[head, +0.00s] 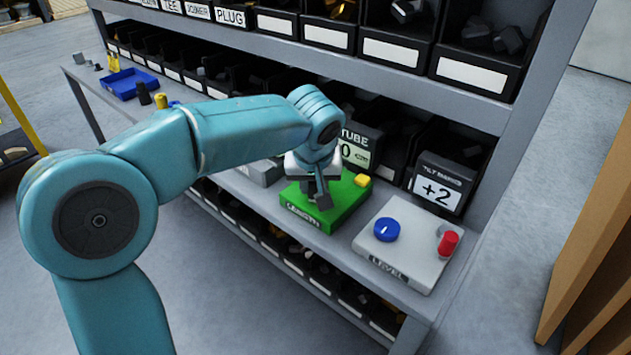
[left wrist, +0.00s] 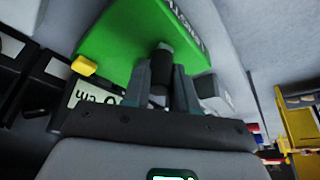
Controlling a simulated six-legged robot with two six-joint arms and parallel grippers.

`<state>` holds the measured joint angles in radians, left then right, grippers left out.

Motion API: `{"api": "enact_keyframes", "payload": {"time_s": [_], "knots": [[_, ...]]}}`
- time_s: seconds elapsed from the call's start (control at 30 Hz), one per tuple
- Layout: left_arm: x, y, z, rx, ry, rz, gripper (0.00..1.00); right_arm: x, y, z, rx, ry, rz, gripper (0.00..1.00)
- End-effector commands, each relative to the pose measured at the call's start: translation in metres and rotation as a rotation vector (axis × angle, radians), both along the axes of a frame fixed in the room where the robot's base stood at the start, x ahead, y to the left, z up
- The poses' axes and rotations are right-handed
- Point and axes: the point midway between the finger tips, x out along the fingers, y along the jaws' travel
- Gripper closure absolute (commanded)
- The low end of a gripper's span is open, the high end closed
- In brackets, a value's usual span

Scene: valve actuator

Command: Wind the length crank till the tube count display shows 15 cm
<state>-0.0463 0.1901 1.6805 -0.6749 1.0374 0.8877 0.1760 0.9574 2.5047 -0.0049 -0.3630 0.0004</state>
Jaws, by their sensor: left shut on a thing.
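The green length box (head: 335,213) sits on the grey bench shelf, with a yellow button (head: 362,180) at its back right corner. My left gripper (head: 315,190) reaches down over the box. In the left wrist view its two fingers (left wrist: 162,80) close on the sides of the dark crank handle (left wrist: 160,60). The crank's arm is mostly hidden. The tube display (head: 357,153) stands behind the box; a 0 shows at its right part, and my arm hides the rest of the number. My right gripper is not in view.
A grey level panel (head: 408,247) with a blue knob (head: 387,229) and a red handle (head: 448,243) sits to the right. The tilt display (head: 437,190) behind it reads +2. Dark bins line the rack behind. A blue tray (head: 128,83) lies at the far left.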

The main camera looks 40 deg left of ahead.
Motion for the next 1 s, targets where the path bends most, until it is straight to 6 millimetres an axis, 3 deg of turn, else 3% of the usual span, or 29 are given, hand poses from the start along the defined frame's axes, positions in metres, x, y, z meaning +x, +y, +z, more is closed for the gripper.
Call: {"api": "enact_keyframes", "payload": {"time_s": [0.37,1.0], "knots": [[-0.003,0.015,0.003,0.001,-0.003,-0.321,1.0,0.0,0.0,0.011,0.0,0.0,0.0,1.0],[0.005,0.039,0.003,0.0,-0.004,-0.925,1.0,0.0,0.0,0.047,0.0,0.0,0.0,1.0]]}}
